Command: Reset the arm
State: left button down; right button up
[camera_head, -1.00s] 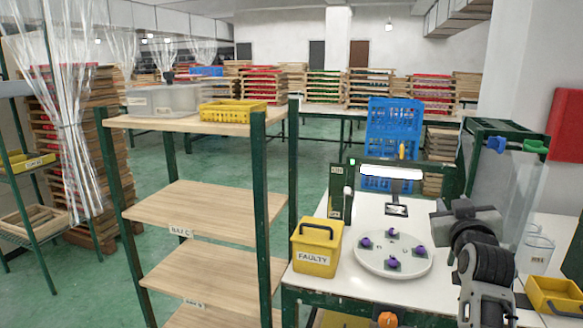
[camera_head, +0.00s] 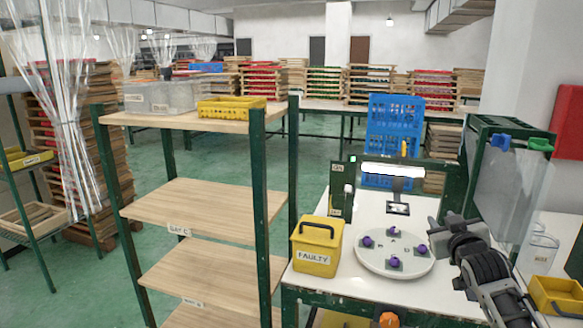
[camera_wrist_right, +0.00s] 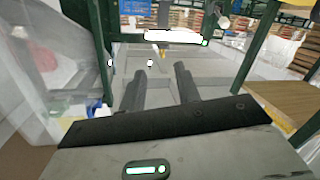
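My right arm comes in at the lower right of the head view, and its gripper (camera_head: 447,222) is over the right side of the white worktable (camera_head: 330,270), right of the round white turntable (camera_head: 362,267). In the right wrist view the two dark fingers of the right gripper (camera_wrist_right: 160,82) stand apart with nothing between them. Several purple pieces (camera_head: 393,232) stand on dark pads on the turntable, clear of the gripper. My left gripper is in neither current view.
A yellow FAULTY bin (camera_head: 316,247) stands left of the turntable. A green frame with clear panels (camera_head: 510,180) rises close to my right arm. A yellow tray (camera_head: 556,294) is at the far right. A wooden shelf rack (camera_head: 205,210) stands at the left.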

jog(key=s+a+f+n+g+y, duration=0.1)
jog(key=s+a+f+g+y, duration=0.1)
jog(key=s+a+f, duration=0.55)
jog(key=s+a+f+g+y, duration=0.1)
jog(key=s+a+f, duration=0.3)
jog(key=s+f, duration=0.7)
jog(key=s+a+f+g+y, duration=0.1)
jog(key=s+a+f, duration=0.2)
jog(key=s, duration=0.6)
jog(key=s+a+f+g+y, duration=0.1)
jog(key=s+a+f, duration=0.3)
jog(key=s, duration=0.6)
jog(key=shift+s+a+f+m+g, duration=0.2)
jog(key=shift+s+a+m+g, duration=0.1)
jog(key=shift+a+g, duration=0.45)
jog(key=shift+o, duration=0.5)
